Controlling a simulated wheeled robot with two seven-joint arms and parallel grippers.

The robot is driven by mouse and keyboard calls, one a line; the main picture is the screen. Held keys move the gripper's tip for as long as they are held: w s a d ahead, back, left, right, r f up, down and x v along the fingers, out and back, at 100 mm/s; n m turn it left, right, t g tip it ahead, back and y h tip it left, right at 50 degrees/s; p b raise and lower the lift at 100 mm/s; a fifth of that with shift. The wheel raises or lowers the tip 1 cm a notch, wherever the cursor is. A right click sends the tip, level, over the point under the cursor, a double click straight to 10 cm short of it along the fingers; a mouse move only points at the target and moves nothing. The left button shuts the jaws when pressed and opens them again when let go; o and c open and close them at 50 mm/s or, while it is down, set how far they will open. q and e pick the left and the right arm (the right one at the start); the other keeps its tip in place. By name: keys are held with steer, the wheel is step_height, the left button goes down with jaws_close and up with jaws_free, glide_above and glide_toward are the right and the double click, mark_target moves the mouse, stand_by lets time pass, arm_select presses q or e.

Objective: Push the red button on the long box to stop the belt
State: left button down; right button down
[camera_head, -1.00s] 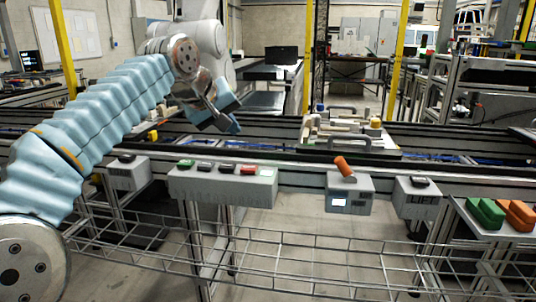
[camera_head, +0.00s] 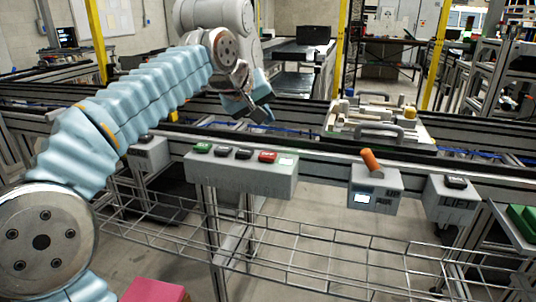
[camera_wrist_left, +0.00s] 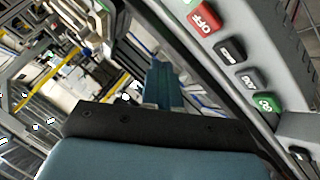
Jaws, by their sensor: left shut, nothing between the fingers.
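The long grey box (camera_head: 240,180) is fixed to the front rail of the conveyor. On its top are a green button (camera_head: 203,148), two dark buttons, the red button (camera_head: 267,157) and a pale one at the right end. In the left wrist view the red button (camera_wrist_left: 203,18) reads OFF, near the top edge. My left gripper (camera_head: 259,115) is shut and empty, pointing down, above and behind the red button and apart from it. Its fingers (camera_wrist_left: 165,85) show in the left wrist view. My right gripper is out of view.
A grey box with an orange lever (camera_head: 370,160) and a LIFT box (camera_head: 453,198) stand to the right. A small box (camera_head: 147,152) sits to the left. A fixture with a handle (camera_head: 375,120) rests on the conveyor. A wire rack runs below.

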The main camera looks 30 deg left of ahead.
arm_select(q)
steer(key=b, duration=0.2)
glide_above(265, 155)
step_height(265, 155, down, 4)
steer(key=shift+f, duration=0.2)
steer(key=shift+f+b, duration=0.6)
steer(key=shift+f, duration=0.15)
stand_by(1.2)
steer(key=shift+f+b, duration=0.3)
steer(key=shift+f, duration=0.1)
steer(key=shift+s+f+b, duration=0.1)
steer(key=shift+f+b, duration=0.2)
steer(key=shift+f, duration=0.15)
stand_by(0.5)
steer(key=shift+r+p, duration=0.8)
steer(key=shift+r, duration=0.05)
steer(key=shift+r, duration=0.1)
